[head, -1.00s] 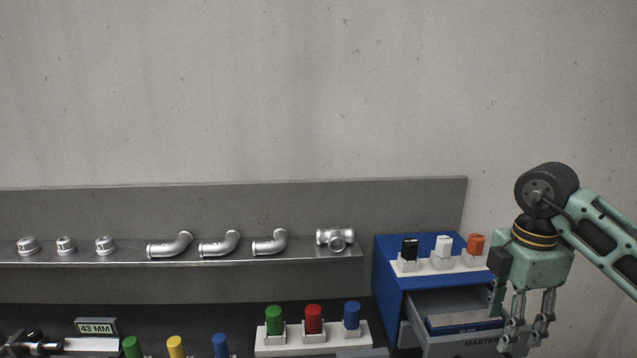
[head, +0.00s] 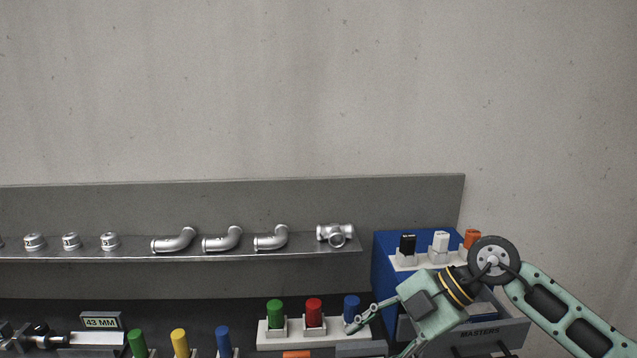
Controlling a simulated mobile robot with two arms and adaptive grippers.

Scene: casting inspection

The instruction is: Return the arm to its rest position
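My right arm comes in from the lower right. Its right gripper (head: 378,341) is tilted, with its fingers pointing down and to the left, in front of the blue cabinet (head: 383,262) and its drawer. The fingers are spread apart with nothing visible between them; the lower finger is cut by the bottom edge. The upper fingertip overlaps the blue cylinder (head: 352,306) in the picture; I cannot tell whether they touch. My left gripper is not in view.
The grey drawer (head: 505,333) labelled MASTER stands open, partly hidden by my arm. Black, white and orange pieces stand on the cabinet. Green (head: 275,311) and red (head: 314,311) cylinders stand left of the gripper. Metal elbows (head: 222,240) and caps line the shelf (head: 140,254).

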